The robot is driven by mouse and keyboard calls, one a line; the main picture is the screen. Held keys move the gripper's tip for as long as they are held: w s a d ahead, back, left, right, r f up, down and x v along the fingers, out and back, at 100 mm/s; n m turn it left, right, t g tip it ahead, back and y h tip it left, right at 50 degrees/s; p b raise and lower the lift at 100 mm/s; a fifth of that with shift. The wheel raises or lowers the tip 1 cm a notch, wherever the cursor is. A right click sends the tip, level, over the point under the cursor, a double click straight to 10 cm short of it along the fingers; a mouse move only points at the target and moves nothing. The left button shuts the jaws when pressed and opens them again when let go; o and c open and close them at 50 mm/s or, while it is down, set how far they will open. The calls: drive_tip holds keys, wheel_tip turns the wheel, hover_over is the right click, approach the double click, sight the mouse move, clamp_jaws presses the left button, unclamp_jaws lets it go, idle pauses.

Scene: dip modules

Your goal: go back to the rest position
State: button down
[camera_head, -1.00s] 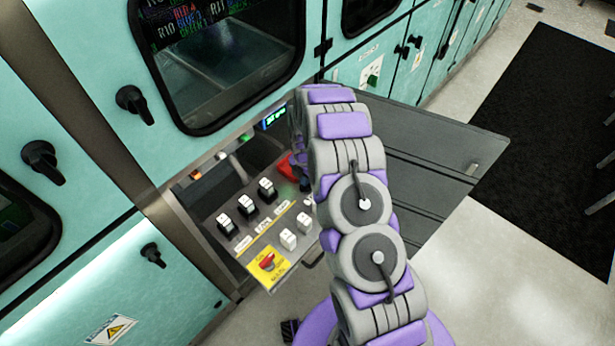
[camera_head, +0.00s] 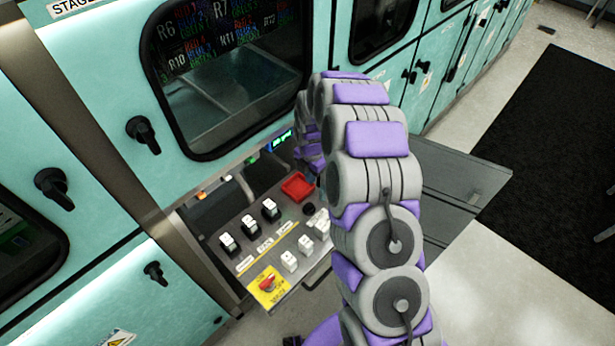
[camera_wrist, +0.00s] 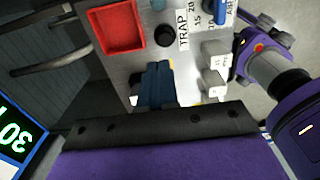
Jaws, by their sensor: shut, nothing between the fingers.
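My gripper shows in the wrist view as two dark blue fingers (camera_wrist: 156,82) pressed together with nothing between them. They hang in front of the grey control panel (camera_wrist: 133,68), below the red square tray (camera_wrist: 120,27); I cannot tell the exact distance to the panel. In the head view my grey and purple arm rises from the bottom right and bends over toward the panel, and its links hide the fingertips.
The open panel (camera_head: 250,248) carries black and white switches, a red square tray (camera_head: 297,186) and a red knob on a yellow plate (camera_head: 268,285). A lit green display (camera_head: 282,140) is behind it. Teal cabinets line the back.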

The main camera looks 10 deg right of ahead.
drive_tip(key=shift+d, duration=0.1)
drive_tip(key=s+r+m+g, duration=0.1)
drive_tip(key=s+r+m, duration=1)
drive_tip(key=s+r, duration=0.6)
drive_tip(key=s+r+m, duration=0.2)
drive_tip(key=s+m, duration=0.2)
drive_tip(key=s, duration=0.4)
drive_tip(key=s+d+r+m, duration=0.1)
drive_tip(key=s+r+m, duration=0.2)
drive_tip(key=s+m, duration=0.2)
drive_tip(key=s+r+m+g, duration=0.1)
drive_tip(key=s+r+m, duration=0.2)
drive_tip(key=s, duration=0.9)
drive_tip(key=shift+d+r+m, duration=0.15)
drive_tip(key=shift+r+m, duration=0.05)
drive_tip(key=shift+m, duration=0.9)
drive_tip(key=shift+d, duration=0.1)
